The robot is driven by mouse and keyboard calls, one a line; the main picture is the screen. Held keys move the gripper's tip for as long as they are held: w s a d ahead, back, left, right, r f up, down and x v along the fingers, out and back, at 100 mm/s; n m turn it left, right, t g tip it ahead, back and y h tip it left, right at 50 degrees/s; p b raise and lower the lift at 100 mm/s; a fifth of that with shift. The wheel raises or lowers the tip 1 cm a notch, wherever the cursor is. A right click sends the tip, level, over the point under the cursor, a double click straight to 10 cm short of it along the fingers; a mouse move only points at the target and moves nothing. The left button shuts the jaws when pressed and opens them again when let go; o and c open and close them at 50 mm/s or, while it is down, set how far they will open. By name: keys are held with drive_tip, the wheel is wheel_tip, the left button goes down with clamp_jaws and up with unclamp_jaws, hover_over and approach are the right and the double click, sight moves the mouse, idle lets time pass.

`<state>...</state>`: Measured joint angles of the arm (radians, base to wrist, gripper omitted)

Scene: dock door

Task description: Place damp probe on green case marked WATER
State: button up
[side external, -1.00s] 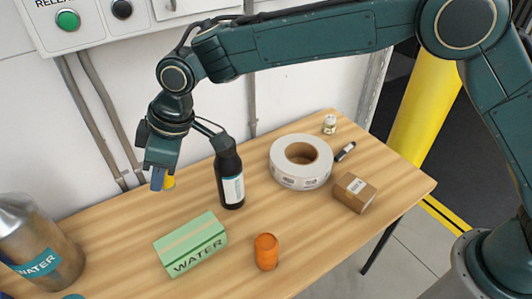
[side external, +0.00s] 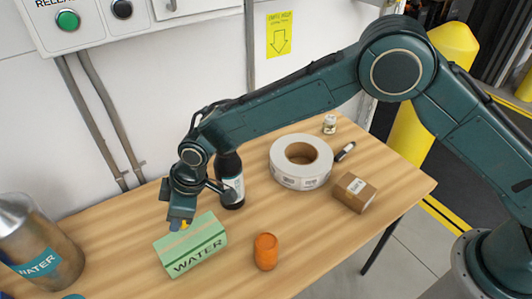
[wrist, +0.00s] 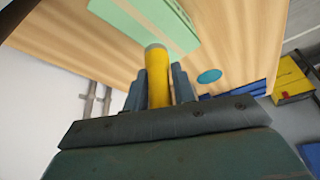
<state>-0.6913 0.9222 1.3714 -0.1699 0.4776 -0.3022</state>
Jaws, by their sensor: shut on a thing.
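The green case (side external: 191,246) marked WATER lies on the wooden table in the side view. Its pale green side also shows at the top of the wrist view (wrist: 130,24). My gripper (side external: 180,223) is just above the case's back left part, pointing down. It is shut on the damp probe, a yellow cylinder with a grey end (wrist: 158,75), seen between the two fingers in the wrist view. In the side view only a bit of yellow shows at the fingers. I cannot tell whether the probe touches the case.
A black bottle (side external: 231,185) stands close behind the case, partly hidden by my arm. An orange jar (side external: 266,252) is to the right. A metal canister (side external: 45,255), also labelled WATER, stands left. A tape roll (side external: 300,178) and cardboard box (side external: 355,192) are farther right.

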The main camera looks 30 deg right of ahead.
drive_tip(key=shift+f, duration=0.1)
drive_tip(key=shift+f, duration=2)
drive_tip(key=shift+f, duration=0.1)
drive_tip(key=o, duration=1)
drive_tip(key=v, duration=1.2)
